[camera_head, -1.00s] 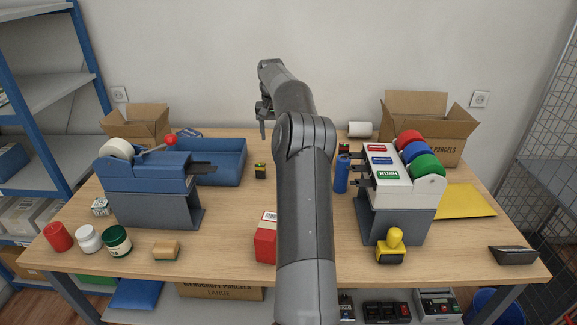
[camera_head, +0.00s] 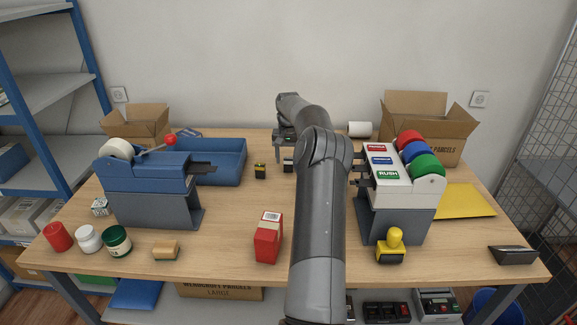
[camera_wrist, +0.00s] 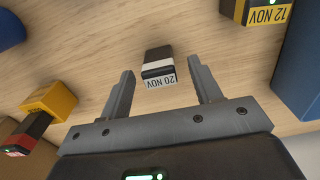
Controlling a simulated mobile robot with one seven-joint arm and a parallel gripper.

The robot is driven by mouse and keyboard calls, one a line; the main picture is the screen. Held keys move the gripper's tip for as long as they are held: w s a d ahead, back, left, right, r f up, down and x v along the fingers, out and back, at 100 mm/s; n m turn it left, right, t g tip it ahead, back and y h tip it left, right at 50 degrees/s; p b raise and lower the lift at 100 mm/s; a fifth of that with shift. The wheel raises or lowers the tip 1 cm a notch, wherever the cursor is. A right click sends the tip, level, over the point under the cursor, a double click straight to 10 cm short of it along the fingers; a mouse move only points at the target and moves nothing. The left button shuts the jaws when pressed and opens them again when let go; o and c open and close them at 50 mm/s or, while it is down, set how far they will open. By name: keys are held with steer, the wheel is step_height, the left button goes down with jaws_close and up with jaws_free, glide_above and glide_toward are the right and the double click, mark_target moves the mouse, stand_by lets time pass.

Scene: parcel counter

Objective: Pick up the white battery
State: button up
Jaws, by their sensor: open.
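The white battery is a small block with a white band, a black part and a "20 NOV" label. In the wrist view the white battery (camera_wrist: 158,66) lies on the wood between and just beyond my fingertips, apart from both. In the head view the white battery (camera_head: 288,166) shows just below my gripper (camera_head: 284,150), partly hidden by the arm. In the wrist view my gripper (camera_wrist: 164,74) is open and empty, with one finger on each side of the battery.
A yellow-and-black battery marked "12 NOV" (camera_wrist: 265,12) lies to one side, beside the blue bin (camera_head: 225,160). A red box (camera_head: 267,243) stands nearer the front. Bare tabletop surrounds the white battery.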

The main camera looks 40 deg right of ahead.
step_height(320, 180, down, 3)
steer(key=shift+r, duration=0.2)
steer(key=c, duration=1.1)
